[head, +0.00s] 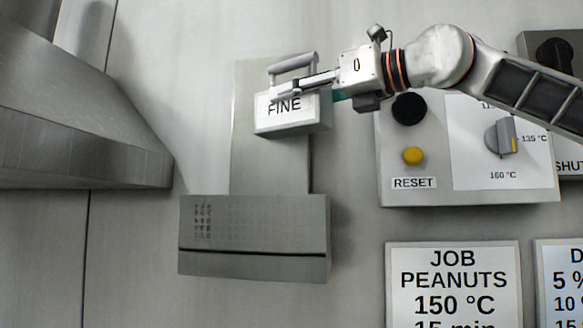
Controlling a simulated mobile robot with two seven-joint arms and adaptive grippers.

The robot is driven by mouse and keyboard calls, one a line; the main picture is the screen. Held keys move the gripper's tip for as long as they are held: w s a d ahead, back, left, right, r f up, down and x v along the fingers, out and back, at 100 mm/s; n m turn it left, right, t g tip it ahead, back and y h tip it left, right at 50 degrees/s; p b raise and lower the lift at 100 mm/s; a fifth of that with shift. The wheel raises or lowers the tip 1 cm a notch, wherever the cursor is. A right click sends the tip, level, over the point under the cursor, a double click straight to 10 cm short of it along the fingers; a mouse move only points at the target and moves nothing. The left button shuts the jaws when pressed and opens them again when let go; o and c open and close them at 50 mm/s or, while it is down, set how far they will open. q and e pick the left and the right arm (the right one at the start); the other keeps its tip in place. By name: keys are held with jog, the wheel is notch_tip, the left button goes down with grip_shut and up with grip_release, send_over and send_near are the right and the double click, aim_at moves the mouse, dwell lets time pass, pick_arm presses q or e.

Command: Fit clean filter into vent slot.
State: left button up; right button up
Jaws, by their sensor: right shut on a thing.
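A light grey block labelled FINE (292,112), which looks like the filter, has a grey bar handle (293,62) on top. My right gripper (287,88) comes in from the right and is shut on the block at its handle; the fingers cover part of the handle and the top of the label. The block is in front of the upper part of a flat grey vertical duct (258,170). Below, the duct meets a grey vent box (255,225) with small perforations and a dark horizontal slit. The block is above this box and apart from it. My left gripper is out of view.
A control panel (420,190) with a yellow reset button (413,156) and a temperature knob (502,137) is right of the duct, behind my right arm. Job sign (455,290) hangs below it. A large grey metal body (75,120) juts in at left.

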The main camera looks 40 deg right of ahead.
aim_at(294, 132)
notch_tip(294, 132, down, 6)
jog(key=shift+r+b, duration=0.2)
jog(key=shift+b, duration=0.25)
jog(key=shift+f, duration=0.8)
pick_arm(q)
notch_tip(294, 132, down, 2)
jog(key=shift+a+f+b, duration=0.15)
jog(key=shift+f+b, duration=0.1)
jog(key=shift+b, duration=0.2)
pick_arm(e)
notch_tip(294, 132, down, 3)
jog(key=shift+f, duration=0.2)
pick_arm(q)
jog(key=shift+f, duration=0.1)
pick_arm(e)
jog(key=shift+f, duration=0.15)
jog(key=o, duration=1.3)
jog(key=shift+c, duration=0.2)
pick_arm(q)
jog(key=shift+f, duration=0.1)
